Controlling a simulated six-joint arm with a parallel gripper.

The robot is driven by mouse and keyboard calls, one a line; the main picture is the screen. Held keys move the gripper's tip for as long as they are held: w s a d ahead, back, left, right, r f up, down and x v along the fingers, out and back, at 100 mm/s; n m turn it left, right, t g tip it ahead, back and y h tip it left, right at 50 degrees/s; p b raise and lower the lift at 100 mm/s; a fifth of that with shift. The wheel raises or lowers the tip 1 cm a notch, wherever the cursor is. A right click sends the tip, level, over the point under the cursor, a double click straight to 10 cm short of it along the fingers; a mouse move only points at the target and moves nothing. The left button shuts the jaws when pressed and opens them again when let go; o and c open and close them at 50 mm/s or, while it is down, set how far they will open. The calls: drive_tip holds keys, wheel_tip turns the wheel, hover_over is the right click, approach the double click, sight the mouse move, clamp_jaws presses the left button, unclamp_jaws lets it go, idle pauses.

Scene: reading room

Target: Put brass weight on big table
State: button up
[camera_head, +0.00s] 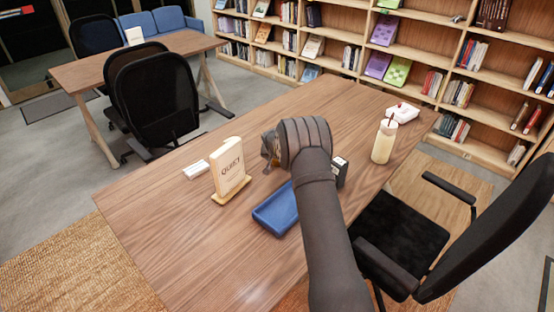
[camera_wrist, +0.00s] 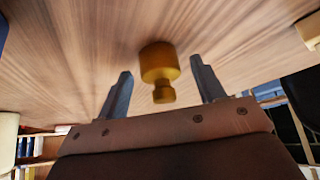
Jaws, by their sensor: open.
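The brass weight (camera_wrist: 159,63) is a gold-coloured cylinder with a narrower knob. In the wrist view it lies between the two fingers of my gripper (camera_wrist: 161,72), with a gap on each side, its knob toward the palm. My gripper is open and not holding it. I cannot tell whether the weight touches the tabletop.
A blue tray (camera_head: 276,208) lies close in front of my gripper, and a dark box (camera_head: 341,170) is to the right. A QUIET sign (camera_head: 228,167) and a small white block (camera_head: 195,169) stand left. A cream bottle (camera_head: 384,141) stands right. The table's front left is clear.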

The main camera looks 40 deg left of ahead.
drive_tip(key=v, duration=1.1)
drive_tip(key=shift+s+r, duration=0.2)
drive_tip(key=shift+r, duration=0.1)
drive_tip(key=x, duration=1.2)
drive_tip(key=shift+f, duration=0.2)
drive_tip(key=shift+d+r, duration=0.1)
drive_tip(key=shift+r, duration=0.05)
